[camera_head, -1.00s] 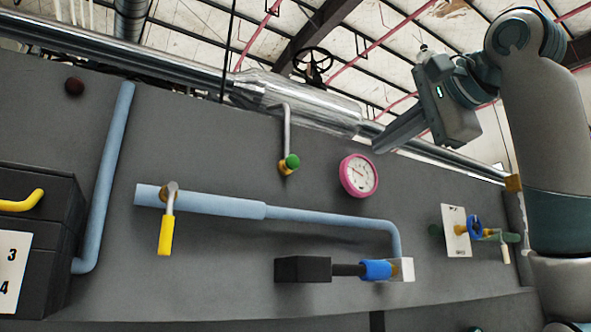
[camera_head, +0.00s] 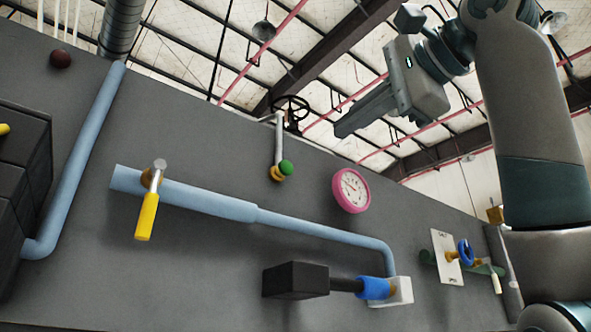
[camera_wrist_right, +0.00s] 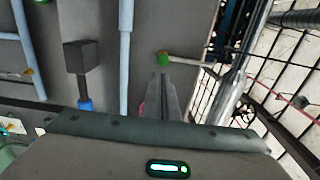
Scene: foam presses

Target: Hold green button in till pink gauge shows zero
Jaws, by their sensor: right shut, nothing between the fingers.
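The green button (camera_head: 286,167) is a small round knob beside a yellow-orange fitting at the lower end of a short grey pipe on the grey panel. It also shows in the right wrist view (camera_wrist_right: 163,59), just beyond my fingertips. The pink gauge (camera_head: 351,190) is right of and below the button; its white dial has a needle too small to read. Only a pink sliver of it shows in the right wrist view (camera_wrist_right: 142,108), beside my fingers. My right gripper (camera_head: 340,130) is shut and empty, up and right of the button, apart from it. My left gripper is out of view.
A blue pipe with a yellow-handled lever (camera_head: 146,217) runs below the button to a black block (camera_head: 295,280) with a blue collar. A blue valve wheel (camera_head: 465,252) is at the right. A dark handwheel (camera_head: 291,108) stands above the panel edge.

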